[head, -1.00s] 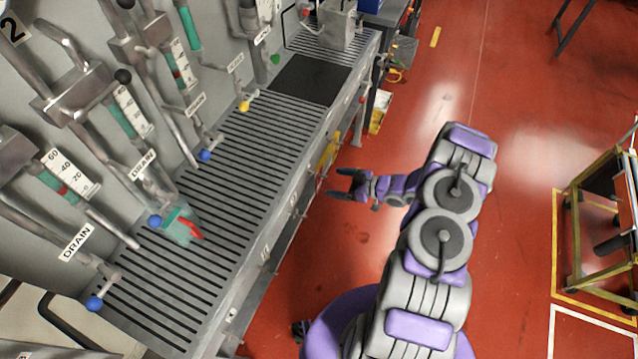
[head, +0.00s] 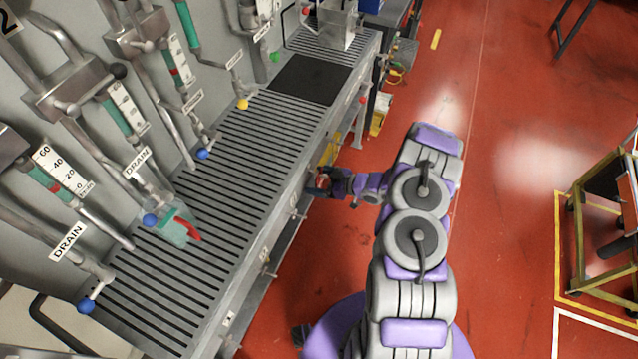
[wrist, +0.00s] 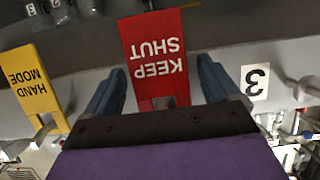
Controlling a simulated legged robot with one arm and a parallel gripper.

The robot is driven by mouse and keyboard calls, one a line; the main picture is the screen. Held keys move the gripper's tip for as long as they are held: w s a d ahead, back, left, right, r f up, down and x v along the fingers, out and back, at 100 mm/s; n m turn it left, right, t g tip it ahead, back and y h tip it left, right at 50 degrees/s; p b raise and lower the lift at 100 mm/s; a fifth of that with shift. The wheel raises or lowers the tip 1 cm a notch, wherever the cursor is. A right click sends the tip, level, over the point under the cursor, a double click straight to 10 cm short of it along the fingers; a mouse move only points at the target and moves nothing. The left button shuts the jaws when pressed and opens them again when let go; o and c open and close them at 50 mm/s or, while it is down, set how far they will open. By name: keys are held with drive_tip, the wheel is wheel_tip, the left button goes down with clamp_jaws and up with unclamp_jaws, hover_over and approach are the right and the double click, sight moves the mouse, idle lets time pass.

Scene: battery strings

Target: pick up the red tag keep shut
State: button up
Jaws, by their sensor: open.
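The red tag (wrist: 153,40) reads KEEP SHUT, upside down in the wrist view. It hangs against the grey front of the bench, and its lower end shows between my fingers. My gripper (wrist: 160,68) is open, with one blue-grey finger on each side of the tag. I cannot tell whether either finger touches it. In the head view my gripper (head: 328,181) is at the bench's front edge, and a small patch of red shows there. The tag is mostly hidden in that view.
A yellow HAND MODE tag (wrist: 31,90) hangs left of the red one, and a number 3 label (wrist: 255,82) is to the right. The slatted bench (head: 225,165) holds a clear jug with red (head: 176,226).

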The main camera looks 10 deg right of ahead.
drive_tip(key=shift+c, duration=0.2)
drive_tip(key=c, duration=1)
drive_tip(key=shift+r, duration=0.1)
